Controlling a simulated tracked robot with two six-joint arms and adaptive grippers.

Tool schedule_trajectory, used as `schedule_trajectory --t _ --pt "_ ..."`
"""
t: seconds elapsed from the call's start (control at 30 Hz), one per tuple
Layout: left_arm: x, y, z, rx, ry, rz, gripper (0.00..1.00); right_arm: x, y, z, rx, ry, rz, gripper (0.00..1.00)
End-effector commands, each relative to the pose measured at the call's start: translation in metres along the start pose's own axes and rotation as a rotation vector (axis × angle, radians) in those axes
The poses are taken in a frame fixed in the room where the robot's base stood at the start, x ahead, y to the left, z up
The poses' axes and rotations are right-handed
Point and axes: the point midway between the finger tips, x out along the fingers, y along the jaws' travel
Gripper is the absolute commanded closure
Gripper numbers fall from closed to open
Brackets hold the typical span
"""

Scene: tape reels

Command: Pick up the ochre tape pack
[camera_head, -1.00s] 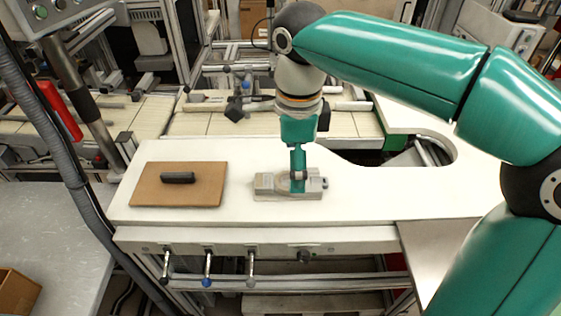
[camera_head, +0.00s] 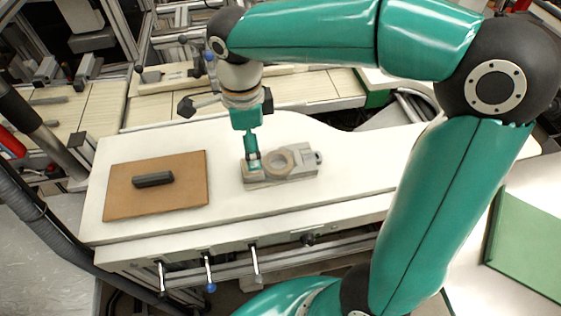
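I see no clearly ochre tape pack in the camera_head view. A grey-beige ring (camera_head: 279,163) sits on a grey fixture (camera_head: 305,167) on the white worktop. I cannot tell whether this ring is the tape pack. My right gripper (camera_head: 253,163) points down at the left end of the fixture, beside the ring. It is small in the view, and I cannot tell if its fingers are open or closed, or if it touches the fixture. My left gripper is not in view.
A brown board (camera_head: 186,196) with a dark block (camera_head: 153,179) on it lies at the left of the white worktop (camera_head: 340,160). Levers hang under the front edge. A green panel (camera_head: 525,245) is at the right. The worktop between board and fixture is clear.

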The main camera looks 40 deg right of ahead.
Motion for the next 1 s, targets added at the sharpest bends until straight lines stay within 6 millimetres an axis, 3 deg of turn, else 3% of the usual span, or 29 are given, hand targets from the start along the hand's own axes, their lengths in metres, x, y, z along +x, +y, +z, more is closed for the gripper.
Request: schedule_trajectory --t 0.1,0.43,0.7,1.0 --pt "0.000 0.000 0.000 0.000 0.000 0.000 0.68 0.021 0.000 -0.001 0.001 0.003 0.002 0.00" --pt "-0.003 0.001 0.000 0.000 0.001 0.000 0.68 0.043 -0.001 -0.004 0.003 0.002 0.003 0.00" --pt "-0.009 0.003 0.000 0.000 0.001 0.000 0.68 0.080 -0.003 -0.008 0.002 0.002 0.003 0.00" --pt "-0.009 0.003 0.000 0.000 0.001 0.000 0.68 0.086 -0.003 -0.008 0.002 -0.001 0.000 0.00"
